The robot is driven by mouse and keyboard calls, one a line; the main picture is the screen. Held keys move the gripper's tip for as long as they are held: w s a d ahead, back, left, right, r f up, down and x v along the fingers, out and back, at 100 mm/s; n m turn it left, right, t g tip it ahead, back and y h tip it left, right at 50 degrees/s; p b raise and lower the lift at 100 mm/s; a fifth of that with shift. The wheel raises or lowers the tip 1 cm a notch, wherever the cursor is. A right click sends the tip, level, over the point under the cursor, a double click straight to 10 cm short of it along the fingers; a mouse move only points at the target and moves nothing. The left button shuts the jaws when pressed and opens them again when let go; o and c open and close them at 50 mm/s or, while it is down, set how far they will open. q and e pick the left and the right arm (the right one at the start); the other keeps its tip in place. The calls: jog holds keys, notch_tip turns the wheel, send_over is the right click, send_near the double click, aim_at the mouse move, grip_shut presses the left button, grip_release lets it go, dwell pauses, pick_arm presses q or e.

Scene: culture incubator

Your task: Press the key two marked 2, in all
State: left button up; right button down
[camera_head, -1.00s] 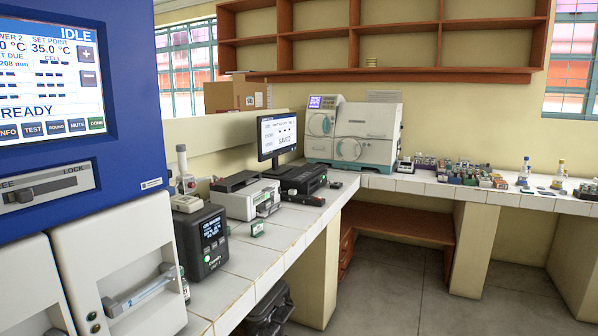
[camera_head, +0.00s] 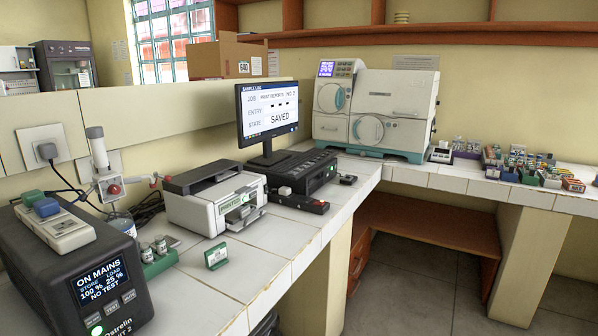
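No key with a readable 2 shows in the head view. A black box (camera_head: 318,172) with a row of small buttons on its front stands below the monitor (camera_head: 268,112); the marks on its buttons are too small to read. The monitor shows a sample log with a job line, dashes beside ENTRY and the state SAVED. A small black unit (camera_head: 299,203) with a red part lies in front of the box, near the counter edge. Neither of my grippers is in view.
A white printer (camera_head: 215,199) and a green card stand (camera_head: 216,256) are on the tiled counter (camera_head: 250,265). Floor is free at right.

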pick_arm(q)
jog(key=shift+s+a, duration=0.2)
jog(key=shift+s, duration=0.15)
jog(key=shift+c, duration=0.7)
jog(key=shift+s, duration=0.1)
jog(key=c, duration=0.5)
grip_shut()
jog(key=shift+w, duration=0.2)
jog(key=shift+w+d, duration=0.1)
